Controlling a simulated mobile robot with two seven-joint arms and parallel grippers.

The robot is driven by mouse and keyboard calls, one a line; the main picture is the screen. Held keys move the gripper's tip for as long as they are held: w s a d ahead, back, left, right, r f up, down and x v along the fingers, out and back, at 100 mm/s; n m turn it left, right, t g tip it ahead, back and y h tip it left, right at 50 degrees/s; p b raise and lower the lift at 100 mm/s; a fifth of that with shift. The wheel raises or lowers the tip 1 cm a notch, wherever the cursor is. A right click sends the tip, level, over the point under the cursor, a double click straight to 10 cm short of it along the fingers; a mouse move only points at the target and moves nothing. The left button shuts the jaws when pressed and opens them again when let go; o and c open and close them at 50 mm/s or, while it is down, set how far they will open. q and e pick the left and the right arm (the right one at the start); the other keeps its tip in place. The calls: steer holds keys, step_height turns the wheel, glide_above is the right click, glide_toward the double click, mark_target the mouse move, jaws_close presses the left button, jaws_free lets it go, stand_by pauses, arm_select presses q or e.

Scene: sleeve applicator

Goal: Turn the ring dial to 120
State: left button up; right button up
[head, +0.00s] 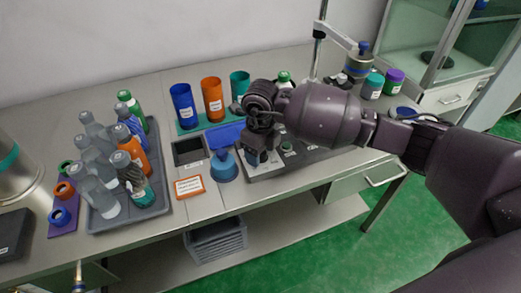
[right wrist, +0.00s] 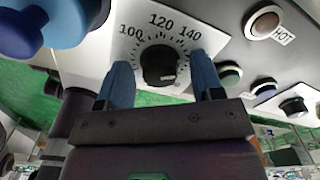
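The ring dial (right wrist: 158,66) is a round black knob on a white plate in the right wrist view. The plate (right wrist: 98,45) carries the printed numbers 100, 120 and 140 around the knob, with small tick marks. A small pale mark shows on the knob's lower right face; I cannot tell its exact setting. My right gripper (right wrist: 161,77) is open, its two blue fingers on either side of the knob with visible gaps. In the head view my right gripper (head: 258,153) covers the dial and points down over the light panel (head: 265,172). My left gripper is not in view.
A blue funnel-shaped piece (head: 223,167) stands just left of the panel. A grey tray (head: 155,205) of bottles is at the left. Blue (head: 184,107), orange (head: 212,100) and teal (head: 239,86) cups stand behind. A round HOT button (right wrist: 263,22) is near the dial.

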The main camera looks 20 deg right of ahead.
steer(key=c, duration=0.9)
steer(key=shift+n, duration=0.3)
steer(key=n, duration=0.2)
steer(key=shift+n, duration=0.4)
steer(key=n+b, duration=0.1)
steer(key=n, duration=0.4)
steer(key=shift+n, duration=0.3)
steer(key=n+b, duration=0.1)
steer(key=n, duration=0.3)
steer(key=shift+n, duration=1.1)
